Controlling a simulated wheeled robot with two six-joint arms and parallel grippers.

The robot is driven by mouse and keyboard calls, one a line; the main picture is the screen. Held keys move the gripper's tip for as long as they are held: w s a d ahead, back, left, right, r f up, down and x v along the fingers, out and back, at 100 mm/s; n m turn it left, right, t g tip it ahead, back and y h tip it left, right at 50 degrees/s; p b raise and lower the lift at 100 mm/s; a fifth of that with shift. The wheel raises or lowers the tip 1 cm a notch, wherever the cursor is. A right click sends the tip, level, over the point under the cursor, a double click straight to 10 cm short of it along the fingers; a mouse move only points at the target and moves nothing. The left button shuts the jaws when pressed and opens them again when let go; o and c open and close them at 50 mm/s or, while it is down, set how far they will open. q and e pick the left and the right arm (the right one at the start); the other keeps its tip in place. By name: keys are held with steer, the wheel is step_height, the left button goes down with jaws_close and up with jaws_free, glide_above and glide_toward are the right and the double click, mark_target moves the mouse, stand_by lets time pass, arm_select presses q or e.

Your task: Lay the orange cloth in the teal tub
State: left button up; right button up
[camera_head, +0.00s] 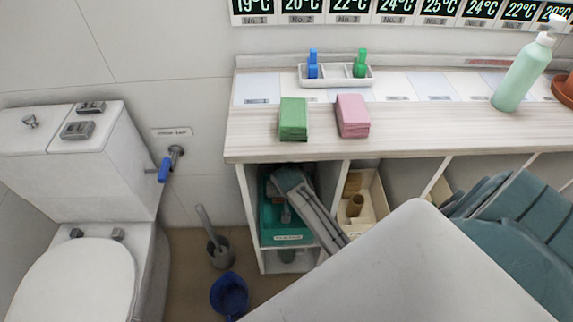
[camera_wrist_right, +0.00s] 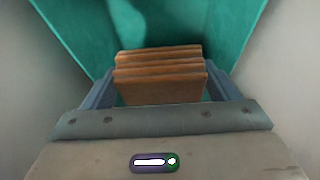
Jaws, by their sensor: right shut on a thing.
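The teal tub (camera_head: 268,224) sits in the left compartment under the counter in the head view. My right gripper (camera_head: 284,185) reaches into it, partly hidden by its own arm and the shadow. In the right wrist view, my right gripper (camera_wrist_right: 155,97) is shut on the folded orange cloth (camera_wrist_right: 160,78), with its fingers at both sides. Teal walls of the tub (camera_wrist_right: 80,30) surround the cloth there. I cannot tell whether the cloth touches the tub floor. My left gripper does not show.
A folded green cloth (camera_head: 293,119) and a pink cloth (camera_head: 352,115) lie on the counter (camera_head: 400,125). A cream bin (camera_head: 373,205) stands right of the tub. Cabinet walls and the counter edge enclose the tub closely. A blue bucket (camera_head: 229,296) is on the floor.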

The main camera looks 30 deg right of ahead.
steer(key=shift+f, duration=0.65)
step_height(320, 180, down, 9)
steer(key=shift+f+b, duration=0.2)
steer(key=shift+b, duration=0.95)
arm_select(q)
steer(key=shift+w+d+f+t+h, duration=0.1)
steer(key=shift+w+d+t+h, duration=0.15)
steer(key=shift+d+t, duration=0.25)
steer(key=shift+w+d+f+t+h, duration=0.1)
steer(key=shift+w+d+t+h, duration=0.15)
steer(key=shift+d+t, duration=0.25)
arm_select(e)
steer(key=o, duration=0.8)
arm_select(q)
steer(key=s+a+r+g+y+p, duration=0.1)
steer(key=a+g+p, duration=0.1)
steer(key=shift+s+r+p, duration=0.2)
steer(key=shift+p, duration=0.1)
arm_select(e)
steer(key=v, duration=1.2)
steer(key=shift+r, duration=0.1)
